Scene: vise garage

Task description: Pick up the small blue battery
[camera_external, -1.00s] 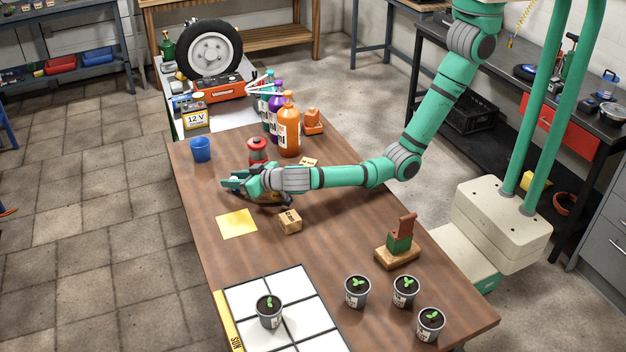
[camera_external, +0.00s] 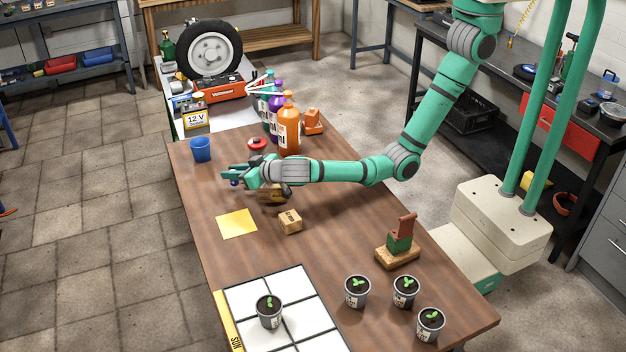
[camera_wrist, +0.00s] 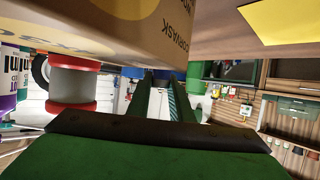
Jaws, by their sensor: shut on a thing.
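My gripper (camera_external: 232,174) is at the left side of the wooden table, a little above its top, with the arm stretched in from the right. A small dark blue thing (camera_external: 235,183), which looks like the small blue battery, shows at the fingertips, mostly hidden by them. The jaws are shut on it. In the wrist view my gripper's two green fingers (camera_wrist: 164,92) point away from the camera; the battery is hard to make out between them.
A red-ended spool (camera_external: 257,143) stands behind my wrist, and a blue cup (camera_external: 200,150) farther back. Bottles (camera_external: 289,128) stand behind the arm. Another cardboard box (camera_wrist: 130,25) is close in the wrist view.

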